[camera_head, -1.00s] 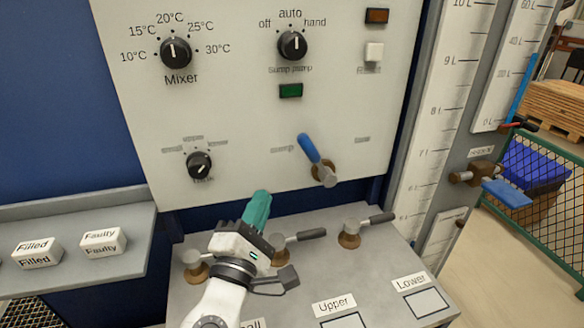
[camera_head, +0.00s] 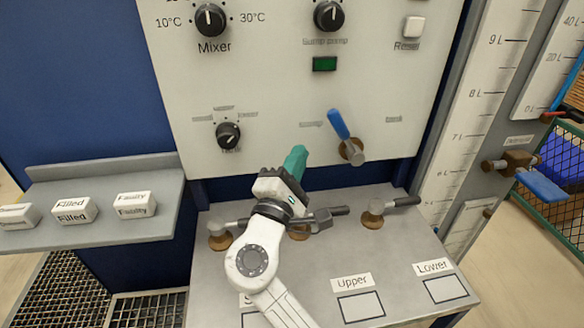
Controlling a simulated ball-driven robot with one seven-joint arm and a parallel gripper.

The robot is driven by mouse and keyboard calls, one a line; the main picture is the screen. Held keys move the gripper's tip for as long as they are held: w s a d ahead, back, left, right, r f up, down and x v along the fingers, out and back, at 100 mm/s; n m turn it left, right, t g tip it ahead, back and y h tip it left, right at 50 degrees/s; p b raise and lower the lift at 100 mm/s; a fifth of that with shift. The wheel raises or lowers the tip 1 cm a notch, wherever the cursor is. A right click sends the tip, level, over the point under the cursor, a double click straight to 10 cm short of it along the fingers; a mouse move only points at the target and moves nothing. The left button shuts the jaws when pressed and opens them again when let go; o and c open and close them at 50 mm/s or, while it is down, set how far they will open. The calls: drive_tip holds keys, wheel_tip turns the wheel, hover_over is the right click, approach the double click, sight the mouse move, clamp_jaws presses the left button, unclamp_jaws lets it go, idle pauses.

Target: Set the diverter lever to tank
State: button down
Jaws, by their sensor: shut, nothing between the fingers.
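The diverter lever (camera_head: 339,126) is a blue handle on a brass pivot on the lower right of the white panel. Its handle points up and to the left. A blurred label (camera_head: 311,124) stands to its left and another blurred label (camera_head: 394,119) to its right; I cannot read them clearly. My gripper (camera_head: 297,158) has teal fingers, shut and empty. In the picture it is below and left of the lever, apart from it, in front of the panel's lower edge.
Small valves with grey handles stand on the grey bench, one at the right (camera_head: 373,213) and one at the left (camera_head: 221,233); another is partly behind my gripper. A shelf (camera_head: 100,172) with labelled blocks is at the left. A sight-gauge valve with a blue handle (camera_head: 541,185) is at the right.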

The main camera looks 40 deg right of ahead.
sight(346, 137)
drive_tip(key=shift+w+d+r+p, duration=0.1)
drive_tip(key=shift+d+r+p, duration=0.35)
drive_tip(key=shift+d, duration=0.7)
drive_tip(key=shift+w+d+r+p, duration=0.1)
drive_tip(key=shift+d+r+p, duration=0.15)
drive_tip(key=shift+d+r, duration=0.65)
drive_tip(key=shift+w+d+r+p, duration=0.1)
drive_tip(key=shift+d+r+p, duration=0.2)
drive_tip(key=shift+d, duration=1.1)
drive_tip(key=shift+f, duration=0.1)
